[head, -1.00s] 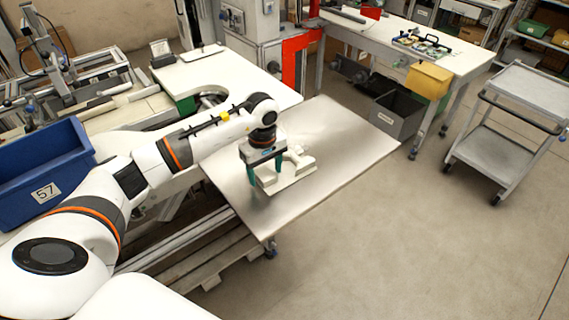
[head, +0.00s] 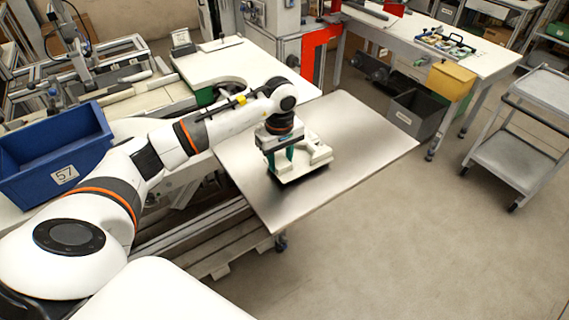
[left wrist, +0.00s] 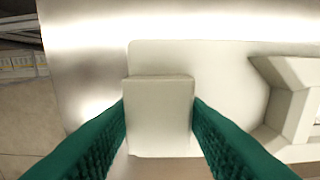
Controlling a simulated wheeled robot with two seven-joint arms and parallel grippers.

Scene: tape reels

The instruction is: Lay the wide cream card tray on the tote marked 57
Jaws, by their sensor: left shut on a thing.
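The wide cream card tray (head: 318,155) is held over the bare metal table top in the head view, with a dark shadow under it. My left gripper (head: 280,166) points down and is shut on a raised block of the tray. In the left wrist view, the green fingers (left wrist: 160,118) stand either side of the block, with the flat tray plate (left wrist: 228,75) beneath. A raised angular part shows at right. The gripper hides part of the tray in the head view. The blue tote marked 57 (head: 92,164) stands at the left. My right gripper is not in view.
The metal table (head: 365,140) is otherwise clear. A white worktop (head: 225,65) lies behind my left arm. A grey bin (head: 412,115) and a yellow box (head: 450,80) are by the far bench. A grey trolley (head: 515,155) stands right. The tote looks empty where visible.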

